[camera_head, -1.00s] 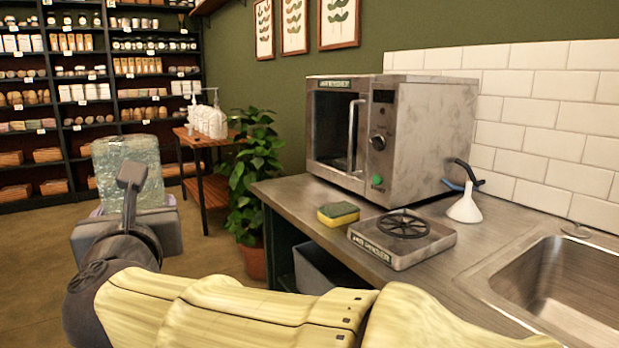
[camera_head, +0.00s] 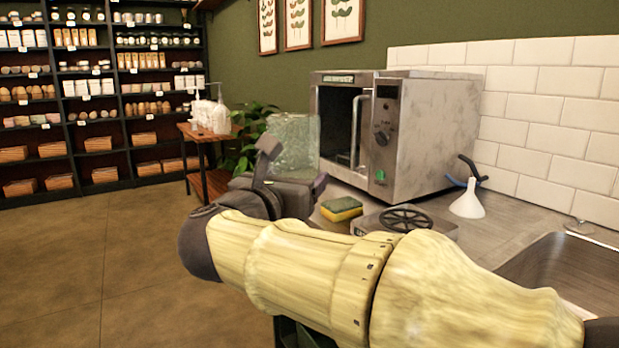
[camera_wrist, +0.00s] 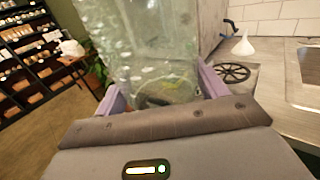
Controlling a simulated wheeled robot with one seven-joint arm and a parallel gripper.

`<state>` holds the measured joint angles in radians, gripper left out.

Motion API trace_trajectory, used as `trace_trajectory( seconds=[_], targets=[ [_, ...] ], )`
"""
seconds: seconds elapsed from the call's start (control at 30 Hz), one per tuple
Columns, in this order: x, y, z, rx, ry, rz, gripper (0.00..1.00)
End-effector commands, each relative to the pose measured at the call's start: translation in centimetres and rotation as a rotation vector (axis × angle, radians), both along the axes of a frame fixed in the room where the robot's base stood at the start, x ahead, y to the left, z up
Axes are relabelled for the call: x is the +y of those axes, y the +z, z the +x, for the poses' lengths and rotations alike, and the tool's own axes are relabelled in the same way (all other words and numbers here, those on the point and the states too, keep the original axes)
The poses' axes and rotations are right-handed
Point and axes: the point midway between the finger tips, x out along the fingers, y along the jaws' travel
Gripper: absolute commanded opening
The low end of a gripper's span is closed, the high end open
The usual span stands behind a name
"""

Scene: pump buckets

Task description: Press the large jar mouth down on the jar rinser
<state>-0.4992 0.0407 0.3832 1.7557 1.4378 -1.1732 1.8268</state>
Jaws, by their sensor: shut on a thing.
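The large clear glass jar (camera_head: 294,143) is held by my gripper (camera_head: 318,184) in the head view, in front of the plant and the left side of the steel machine. In the wrist view the jar (camera_wrist: 140,45) stands between the two purple fingers of my gripper (camera_wrist: 158,95), which are shut on it. I cannot tell clearly which way its mouth faces. The jar rinser (camera_head: 408,220), a flat steel box with a round black spoked grate, sits on the counter right of the jar, partly hidden by my arm. The rinser's grate (camera_wrist: 233,72) also shows in the wrist view. Jar and rinser are apart.
A yellow-green sponge (camera_head: 342,209) lies on the counter left of the rinser. The steel machine (camera_head: 395,130) stands behind. A white funnel (camera_head: 468,200) and the sink (camera_head: 560,270) are to the right. A small wooden table (camera_head: 207,150) with pump bottles is at back left.

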Motion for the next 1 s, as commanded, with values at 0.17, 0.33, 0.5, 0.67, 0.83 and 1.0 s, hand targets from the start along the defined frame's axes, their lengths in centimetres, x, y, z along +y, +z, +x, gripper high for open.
trace_trajectory(
  seconds=[0.17,0.33,0.5,0.67,0.83,1.0],
  targets=[
    [-2.3,0.1,0.3,0.003,-0.084,-0.003,0.40],
    [-2.3,0.0,0.3,0.003,-0.084,-0.003,0.40],
    [-2.3,0.1,0.4,0.003,-0.083,-0.003,0.40],
    [-2.9,0.1,0.8,0.002,-0.084,-0.003,0.40],
    [-4.0,0.0,1.6,0.003,-0.084,-0.004,0.40],
    [-5.3,-0.2,2.6,0.002,-0.084,-0.003,0.40]
  ],
)
